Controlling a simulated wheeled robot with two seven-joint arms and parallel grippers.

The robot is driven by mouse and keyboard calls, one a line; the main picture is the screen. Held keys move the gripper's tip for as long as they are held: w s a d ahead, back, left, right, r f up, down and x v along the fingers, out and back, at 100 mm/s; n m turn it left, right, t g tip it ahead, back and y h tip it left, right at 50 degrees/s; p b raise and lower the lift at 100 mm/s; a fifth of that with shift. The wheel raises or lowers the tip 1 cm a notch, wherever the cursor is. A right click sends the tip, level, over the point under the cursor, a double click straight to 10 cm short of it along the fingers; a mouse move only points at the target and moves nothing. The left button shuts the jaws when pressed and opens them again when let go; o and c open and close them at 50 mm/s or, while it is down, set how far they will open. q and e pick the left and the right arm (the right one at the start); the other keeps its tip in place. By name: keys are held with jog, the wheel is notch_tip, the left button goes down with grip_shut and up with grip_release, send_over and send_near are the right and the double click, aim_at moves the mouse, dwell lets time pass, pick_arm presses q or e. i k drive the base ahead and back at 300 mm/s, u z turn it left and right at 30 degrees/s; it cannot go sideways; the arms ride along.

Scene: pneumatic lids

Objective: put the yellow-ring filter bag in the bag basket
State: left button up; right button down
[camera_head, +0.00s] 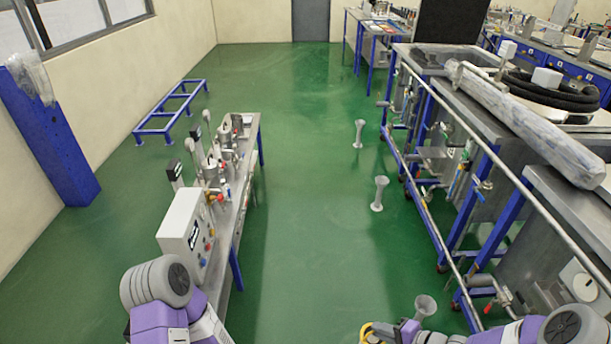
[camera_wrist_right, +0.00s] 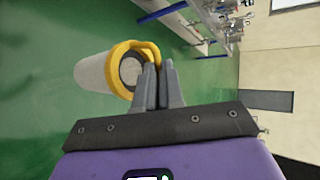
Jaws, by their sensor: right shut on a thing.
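The yellow-ring filter bag (camera_wrist_right: 95,72) is a pale grey-white cylinder with a yellow ring (camera_wrist_right: 133,50) around its near end. My right gripper (camera_wrist_right: 158,75) is shut on the yellow ring in the right wrist view, with the bag extending to the left beyond the fingers. In the head view a bit of the yellow ring (camera_head: 367,329) shows at the bottom edge, beside the purple right gripper (camera_head: 392,330). My left arm shows at the bottom left, but its gripper is out of view. I cannot make out the bag basket in either view.
A narrow bench (camera_head: 240,222) with metal vessels and a white control box (camera_head: 186,230) stands left of centre. Blue-framed machines with a long rail (camera_head: 437,228) line the right. Grey flared stands (camera_head: 379,193) are on the green floor. The aisle between is otherwise clear.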

aim_at(239, 132)
jog(key=i, duration=5.25)
jog(key=u, duration=2.5)
